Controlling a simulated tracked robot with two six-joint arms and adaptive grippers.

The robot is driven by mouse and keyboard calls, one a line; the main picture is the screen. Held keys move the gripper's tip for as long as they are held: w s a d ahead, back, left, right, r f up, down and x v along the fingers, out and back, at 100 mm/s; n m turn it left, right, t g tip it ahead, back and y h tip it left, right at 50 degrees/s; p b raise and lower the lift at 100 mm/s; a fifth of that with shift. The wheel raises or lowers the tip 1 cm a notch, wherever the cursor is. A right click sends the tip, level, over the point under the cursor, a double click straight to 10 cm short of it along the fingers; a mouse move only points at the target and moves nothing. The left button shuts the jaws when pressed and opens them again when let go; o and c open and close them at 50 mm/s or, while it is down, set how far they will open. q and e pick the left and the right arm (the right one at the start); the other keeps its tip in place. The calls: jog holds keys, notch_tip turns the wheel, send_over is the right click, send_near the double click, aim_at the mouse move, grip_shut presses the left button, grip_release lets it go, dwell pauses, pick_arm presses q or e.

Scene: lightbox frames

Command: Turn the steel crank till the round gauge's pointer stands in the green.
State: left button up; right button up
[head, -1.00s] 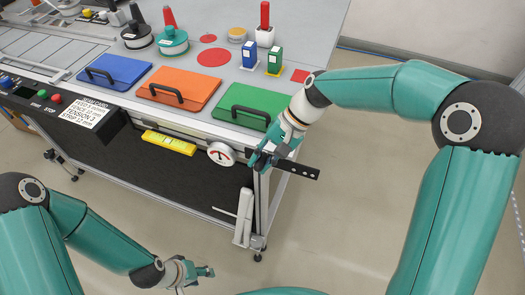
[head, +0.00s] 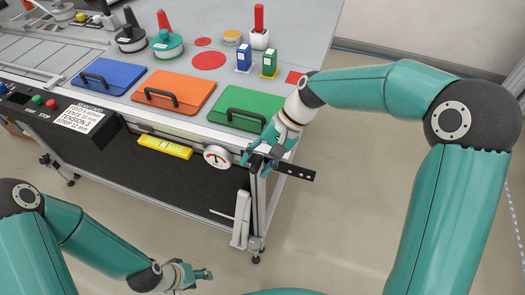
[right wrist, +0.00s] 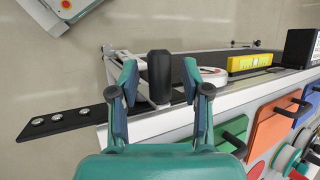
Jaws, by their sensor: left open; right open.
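The crank's black grip (right wrist: 161,77) stands between the two spread fingers of my right gripper (right wrist: 158,88) in the right wrist view, with a gap on each side. Its steel arm is mostly hidden. In the head view my right gripper (head: 263,160) is open at the table's front right corner, around the dark grip. The round gauge (head: 217,157) has a white face with a red mark; it hangs on the front edge, left of my right gripper. Its pointer is too small to read. In the right wrist view the gauge (right wrist: 213,72) is edge-on. My left gripper (head: 197,275) is open and empty, low in front.
A yellow level (head: 165,147) is on the front edge. The floor to the right is clear.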

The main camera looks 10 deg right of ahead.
jog(key=v, duration=1.1)
jog(key=shift+d+r, duration=0.2)
jog(key=shift+r, duration=0.15)
jog(key=shift+f, duration=0.1)
